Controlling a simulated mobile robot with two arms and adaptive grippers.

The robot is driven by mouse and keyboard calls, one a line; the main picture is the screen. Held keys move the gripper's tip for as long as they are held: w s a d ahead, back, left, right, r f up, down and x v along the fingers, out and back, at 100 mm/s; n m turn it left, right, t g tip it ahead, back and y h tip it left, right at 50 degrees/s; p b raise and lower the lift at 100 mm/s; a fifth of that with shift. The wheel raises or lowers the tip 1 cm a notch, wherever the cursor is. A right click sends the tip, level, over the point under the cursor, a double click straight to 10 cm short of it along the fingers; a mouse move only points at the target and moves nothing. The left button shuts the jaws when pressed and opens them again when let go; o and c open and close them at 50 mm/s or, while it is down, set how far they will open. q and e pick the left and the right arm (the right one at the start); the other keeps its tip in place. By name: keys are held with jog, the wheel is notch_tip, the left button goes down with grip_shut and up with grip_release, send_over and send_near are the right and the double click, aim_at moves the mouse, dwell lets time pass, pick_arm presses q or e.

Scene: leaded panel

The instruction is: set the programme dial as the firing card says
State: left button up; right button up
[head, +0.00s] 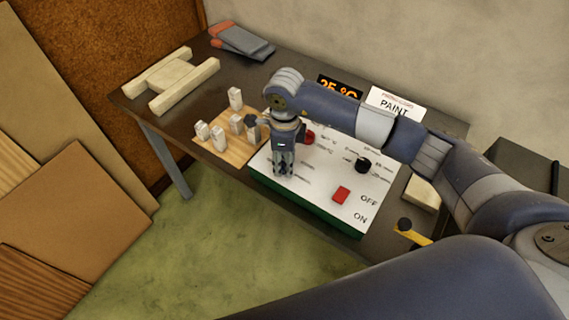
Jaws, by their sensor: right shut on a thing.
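The control panel (325,205), a white-topped box with a green front, lies on the table. My right gripper (284,171) points down at its left part, shut on what seems to be a dial; the fingers hide that dial and its pointer. Small lettering beside it is too blurred to read. A black knob (362,165) with labels around it sits further right. A red knob (309,137) is partly behind my gripper. A red switch (341,194) is near the OFF and ON marks. The firing card (394,104) behind the panel reads PAINT. My left gripper is out of view.
A display (340,88) showing about 25 °C is partly covered by my right arm. A wooden board (238,152) with several pale blocks stands left of the panel. A wooden frame (172,80) and grey-red items (242,42) lie at the back left. A pale block (422,194) is right.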

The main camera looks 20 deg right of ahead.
jog(key=m+b, duration=0.2)
jog(key=m, duration=0.1)
jog(key=shift+f+m, duration=0.1)
jog(key=shift+m, duration=0.2)
jog(key=shift+m+b, duration=0.9)
jog(key=shift+m, duration=0.8)
jog(key=o, duration=1.1)
jog(key=shift+c, duration=0.2)
